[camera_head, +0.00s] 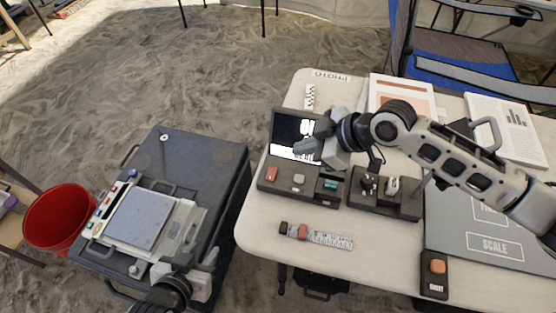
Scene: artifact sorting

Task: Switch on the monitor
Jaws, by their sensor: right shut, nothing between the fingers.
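The monitor is a dark grey console on the table, with an upright screen (285,130) and a base (315,190). The screen is black with white areas along its lower edge and right side; my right gripper partly covers it. My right gripper (302,147) is shut and empty, in front of the screen and above the base. My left gripper (183,278) is low at the near edge of a dark case; its fingertips are unclear against the device there.
The dark case (215,160) carries a white flat device (133,218). A black block with small parts (400,203), a scale ruler (330,240), a grey mat (480,225) and an orange-button box (435,275) lie on the table (270,230). A red bucket (60,215) stands left.

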